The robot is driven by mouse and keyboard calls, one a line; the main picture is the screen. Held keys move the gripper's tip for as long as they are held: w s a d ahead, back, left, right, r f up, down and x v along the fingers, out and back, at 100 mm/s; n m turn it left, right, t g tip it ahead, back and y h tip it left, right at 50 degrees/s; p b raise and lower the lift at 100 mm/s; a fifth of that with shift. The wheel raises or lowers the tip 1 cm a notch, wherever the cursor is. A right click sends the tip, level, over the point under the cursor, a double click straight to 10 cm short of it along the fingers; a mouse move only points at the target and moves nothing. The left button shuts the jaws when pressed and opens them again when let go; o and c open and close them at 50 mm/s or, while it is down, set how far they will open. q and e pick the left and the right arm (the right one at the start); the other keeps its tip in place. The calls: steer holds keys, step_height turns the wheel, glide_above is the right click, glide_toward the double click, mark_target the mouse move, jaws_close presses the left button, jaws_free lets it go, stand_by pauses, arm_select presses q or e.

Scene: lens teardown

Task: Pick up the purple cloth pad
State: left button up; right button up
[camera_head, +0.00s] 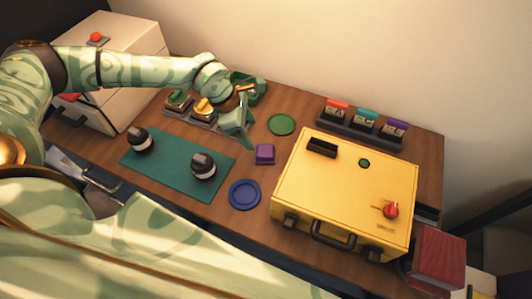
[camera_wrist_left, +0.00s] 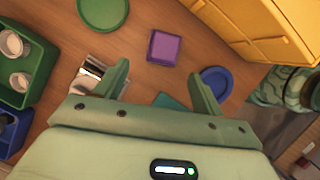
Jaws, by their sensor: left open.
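The purple cloth pad (camera_head: 264,154) is a small, thick square lying on the wooden table, between the teal mat and the yellow box. In the left wrist view the pad (camera_wrist_left: 164,47) lies just beyond the fingertips, roughly centred between them. My left gripper (camera_head: 247,136) is above the table, up and left of the pad in the head view. In the left wrist view my left gripper (camera_wrist_left: 162,76) has its fingers spread with nothing between them. The pad is apart from both fingers. My right gripper does not show.
A yellow box (camera_head: 345,190) with a red knob stands close on the right. A green disc (camera_head: 282,124) and a blue round dish (camera_head: 244,194) lie near the pad. The teal mat (camera_head: 175,176) bears two dark-capped objects. Labelled blocks (camera_head: 365,120) stand at the back.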

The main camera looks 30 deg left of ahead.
mark_target(262, 150)
arm_select(q)
steer(key=x, duration=0.2)
steer(key=b+x, duration=0.1)
steer(key=x, duration=0.4)
steer(key=shift+s+d+f, duration=0.25)
steer(key=shift+d+f, duration=0.1)
steer(key=c, duration=1.1)
